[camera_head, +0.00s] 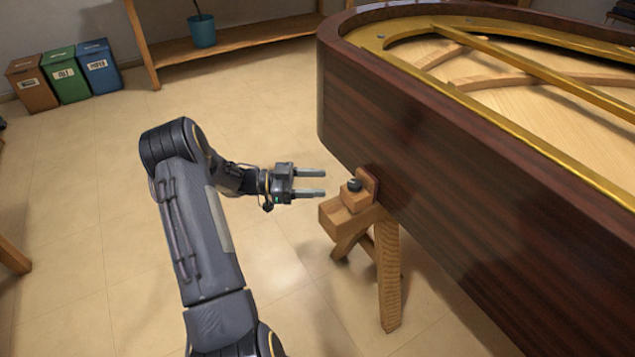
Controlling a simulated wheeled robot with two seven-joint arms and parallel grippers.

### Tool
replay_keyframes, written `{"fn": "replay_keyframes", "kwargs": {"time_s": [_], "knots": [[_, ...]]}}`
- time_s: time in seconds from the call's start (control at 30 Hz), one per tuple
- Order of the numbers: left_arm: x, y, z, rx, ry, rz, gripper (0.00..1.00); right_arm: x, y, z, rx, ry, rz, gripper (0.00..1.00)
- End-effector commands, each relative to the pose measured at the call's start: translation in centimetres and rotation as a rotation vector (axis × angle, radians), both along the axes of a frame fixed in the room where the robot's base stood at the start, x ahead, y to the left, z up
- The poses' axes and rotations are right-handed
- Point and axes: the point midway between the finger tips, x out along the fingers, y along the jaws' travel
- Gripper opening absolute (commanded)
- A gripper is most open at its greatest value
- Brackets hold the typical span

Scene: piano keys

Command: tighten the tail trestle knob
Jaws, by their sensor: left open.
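The tail trestle (388,270) is a wooden stand under the tail of the dark brown piano body (450,165). A small black knob (354,184) sits on the wooden block on top of the trestle, close to the piano's side. My left gripper (325,183) is open and empty, just left of the knob. Its two fingers point right, toward the knob, one above the other in the picture, and look apart from it. My right gripper is not in view.
The piano's gold frame (540,70) and wooden soundboard show at upper right. Brown, green and blue bins (99,66) stand at the far left wall. A wooden shelf (235,38) with a teal plant pot (202,31) stands at the back. The tiled floor around my arm is clear.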

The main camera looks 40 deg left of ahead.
Motion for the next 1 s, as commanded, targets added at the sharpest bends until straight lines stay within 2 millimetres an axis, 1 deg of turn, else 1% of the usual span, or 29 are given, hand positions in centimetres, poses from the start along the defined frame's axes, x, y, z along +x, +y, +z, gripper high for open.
{"fn": "replay_keyframes", "kwargs": {"time_s": [0.07,0.17,0.23,0.33,0.4,0.5,0.6,0.67,0.77,1.0], "knots": [[0.0,-0.2,0.1,-0.011,-0.012,0.017,0.55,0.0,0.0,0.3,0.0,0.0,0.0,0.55],[0.0,-1.0,0.5,-0.057,-0.07,0.118,0.55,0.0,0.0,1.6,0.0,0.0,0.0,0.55],[-0.2,-1.8,0.8,-0.093,-0.12,0.249,0.55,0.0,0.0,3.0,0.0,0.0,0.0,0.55],[-0.7,-2.9,1.0,-0.111,-0.144,0.468,0.55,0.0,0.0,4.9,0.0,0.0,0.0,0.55],[-1.5,-3.8,0.9,-0.096,-0.12,0.596,0.55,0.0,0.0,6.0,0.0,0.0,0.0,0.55],[-2.7,-5.2,0.6,-0.058,-0.063,0.714,0.55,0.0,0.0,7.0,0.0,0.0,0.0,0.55],[-3.7,-6.3,0.3,-0.023,-0.015,0.766,0.55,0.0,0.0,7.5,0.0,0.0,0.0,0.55],[-3.8,-6.7,0.2,-0.01,-0.001,0.777,0.55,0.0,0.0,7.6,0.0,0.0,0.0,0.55],[-3.2,-7.0,0.0,0.0,0.004,0.781,0.55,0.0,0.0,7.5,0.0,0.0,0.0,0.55],[0.6,-7.6,0.0,-0.002,0.001,0.78,0.55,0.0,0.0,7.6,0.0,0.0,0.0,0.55]]}}
